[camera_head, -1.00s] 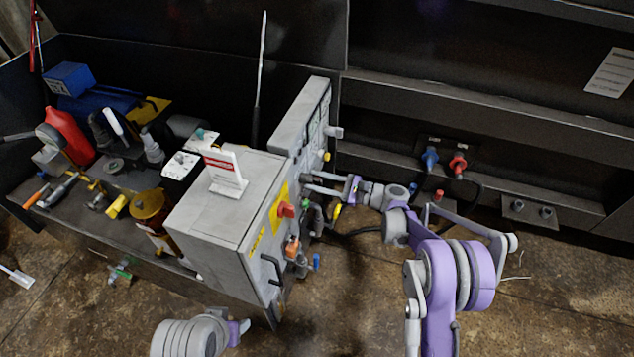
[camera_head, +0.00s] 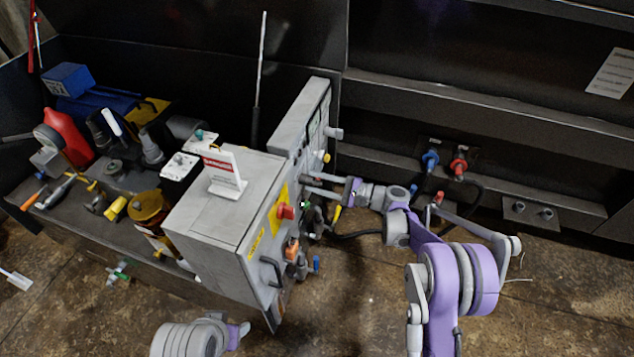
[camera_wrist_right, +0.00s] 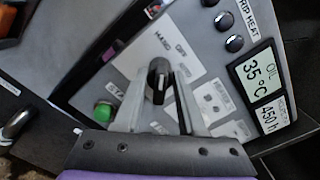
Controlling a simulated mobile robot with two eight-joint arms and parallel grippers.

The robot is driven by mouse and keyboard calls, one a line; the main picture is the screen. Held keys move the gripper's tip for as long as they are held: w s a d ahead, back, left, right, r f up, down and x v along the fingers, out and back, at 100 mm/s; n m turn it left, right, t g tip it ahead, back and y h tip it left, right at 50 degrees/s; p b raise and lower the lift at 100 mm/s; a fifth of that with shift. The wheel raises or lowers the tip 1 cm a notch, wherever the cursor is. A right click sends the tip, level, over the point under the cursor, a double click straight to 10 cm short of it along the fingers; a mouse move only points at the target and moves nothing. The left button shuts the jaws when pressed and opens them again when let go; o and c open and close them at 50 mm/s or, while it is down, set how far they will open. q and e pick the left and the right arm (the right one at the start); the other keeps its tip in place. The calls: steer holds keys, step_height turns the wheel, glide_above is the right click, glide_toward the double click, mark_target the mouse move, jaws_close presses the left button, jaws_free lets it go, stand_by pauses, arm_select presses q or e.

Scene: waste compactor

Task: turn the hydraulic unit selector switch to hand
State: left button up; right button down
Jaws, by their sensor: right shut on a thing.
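The selector switch is a black knob (camera_wrist_right: 159,80) on the grey control panel, with HAND and OFF printed beside it in the right wrist view. A pale line shows on the knob. My right gripper (camera_wrist_right: 158,98) has its two fingers on either side of the knob, shut on it. In the head view my right gripper (camera_head: 318,186) reaches in from the right to the panel's side face, and the knob is hidden there. My left gripper (camera_head: 243,328) is at the bottom edge, apart from the cabinet; its fingers are not clear.
The wrist view shows a green button (camera_wrist_right: 104,112) left of the knob and a lit display (camera_wrist_right: 258,70) to the right. Brown floor lies in front.

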steer(key=c, duration=0.9)
jaws_free()
steer(key=shift+o, duration=0.2)
steer(key=p+v, duration=0.1)
steer(key=v, duration=0.9)
steer(key=shift+s+d, duration=0.15)
steer(key=shift+d, duration=0.25)
steer(key=shift+r, duration=0.1)
